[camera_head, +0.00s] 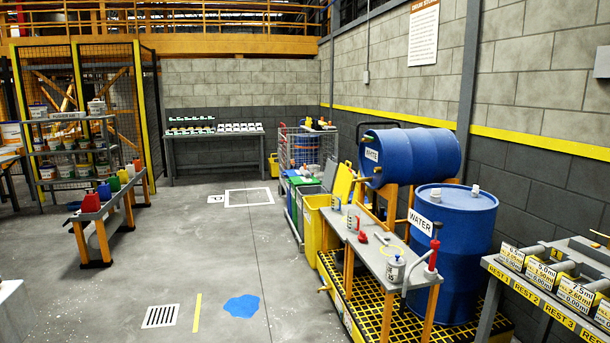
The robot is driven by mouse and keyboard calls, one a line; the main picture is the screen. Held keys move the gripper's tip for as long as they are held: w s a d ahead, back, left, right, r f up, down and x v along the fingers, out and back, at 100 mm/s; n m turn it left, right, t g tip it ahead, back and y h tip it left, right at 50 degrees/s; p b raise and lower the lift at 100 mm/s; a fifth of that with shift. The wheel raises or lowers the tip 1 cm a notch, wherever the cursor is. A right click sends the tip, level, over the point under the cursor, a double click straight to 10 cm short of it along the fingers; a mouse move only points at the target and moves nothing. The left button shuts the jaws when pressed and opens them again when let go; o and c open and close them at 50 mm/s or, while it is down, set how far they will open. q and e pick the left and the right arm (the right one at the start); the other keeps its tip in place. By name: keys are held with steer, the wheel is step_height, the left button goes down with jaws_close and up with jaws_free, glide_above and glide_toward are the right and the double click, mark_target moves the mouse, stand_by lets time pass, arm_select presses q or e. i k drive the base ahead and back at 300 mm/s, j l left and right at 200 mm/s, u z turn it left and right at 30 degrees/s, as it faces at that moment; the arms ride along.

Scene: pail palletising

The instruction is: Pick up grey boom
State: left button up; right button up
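I cannot pick out a grey boom with certainty in the head view. Grey rod-like pieces (561,266) lie on the rack at the right edge, behind small labelled boxes; I cannot tell what they are. A blue patch (241,308) lies flat on the floor at the front, like a spill. A yellow bin (315,226) stands at the centre right, with a yellow lid (343,182) raised near it; its inside is hidden. Neither of my grippers is in view.
A blue drum (452,250) labelled WATER stands behind a grey bench (375,256); another drum (415,156) lies above. A low bench (95,217) with coloured containers and a shelf of pails are left. A long table (213,135) stands at the back.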

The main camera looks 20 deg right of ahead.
mark_target(305, 170)
steer(key=i+z, duration=0.1)
steer(key=i, duration=6.45)
steer(key=i+z, duration=0.25)
steer(key=i, duration=0.25)
steer(key=i+j+z, duration=0.2)
steer(key=i, duration=0.25)
steer(key=i+j+z, duration=0.25)
steer(key=i, duration=0.25)
steer(key=i+j+z, duration=0.2)
steer(key=i, duration=0.25)
steer(key=j, duration=0.1)
